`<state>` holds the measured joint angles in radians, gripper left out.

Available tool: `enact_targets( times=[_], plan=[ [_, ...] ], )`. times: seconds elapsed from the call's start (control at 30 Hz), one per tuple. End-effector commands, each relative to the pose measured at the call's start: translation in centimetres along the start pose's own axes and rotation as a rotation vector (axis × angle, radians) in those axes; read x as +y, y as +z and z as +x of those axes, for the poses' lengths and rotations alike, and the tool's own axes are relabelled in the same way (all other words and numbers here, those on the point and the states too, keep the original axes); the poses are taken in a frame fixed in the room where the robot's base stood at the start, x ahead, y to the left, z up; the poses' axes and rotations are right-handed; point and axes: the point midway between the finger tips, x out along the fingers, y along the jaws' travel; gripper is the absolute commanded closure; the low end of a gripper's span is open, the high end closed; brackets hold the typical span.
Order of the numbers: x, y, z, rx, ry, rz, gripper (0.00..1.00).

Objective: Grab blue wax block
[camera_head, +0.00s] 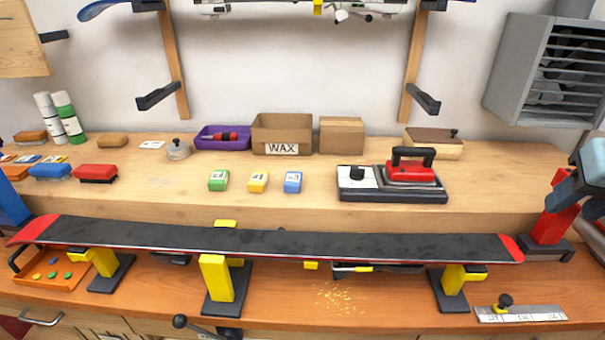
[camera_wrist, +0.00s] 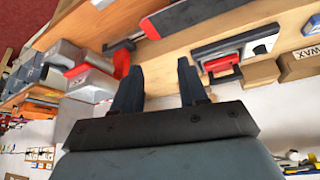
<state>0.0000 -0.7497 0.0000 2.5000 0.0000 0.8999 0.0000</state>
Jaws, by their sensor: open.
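The blue wax block (camera_head: 293,182) stands on the raised back shelf of the bench in the head view. It is the rightmost of three small labelled blocks, beside the yellow block (camera_head: 258,181) and the green block (camera_head: 218,180). My gripper (camera_wrist: 160,80) shows in the wrist view with its two dark fingers apart and nothing between them.
A waxing iron (camera_head: 410,172) on its base stands right of the blocks. The WAX box (camera_head: 282,134) and a purple tray (camera_head: 222,145) stand behind them. A long ski (camera_head: 270,241) lies across yellow supports in front. The shelf around the blue block is clear.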

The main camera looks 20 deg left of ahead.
Motion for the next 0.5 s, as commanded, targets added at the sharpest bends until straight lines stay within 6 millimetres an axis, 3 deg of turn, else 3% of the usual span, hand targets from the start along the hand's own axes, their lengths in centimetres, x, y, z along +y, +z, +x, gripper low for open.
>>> enact_targets(
  times=[0.27,0.5],
  plan=[
    [0.0,0.0,0.0,0.000,0.000,0.000,0.56],
    [-0.1,-0.5,1.1,-0.046,0.044,-0.121,0.33]
  ],
)
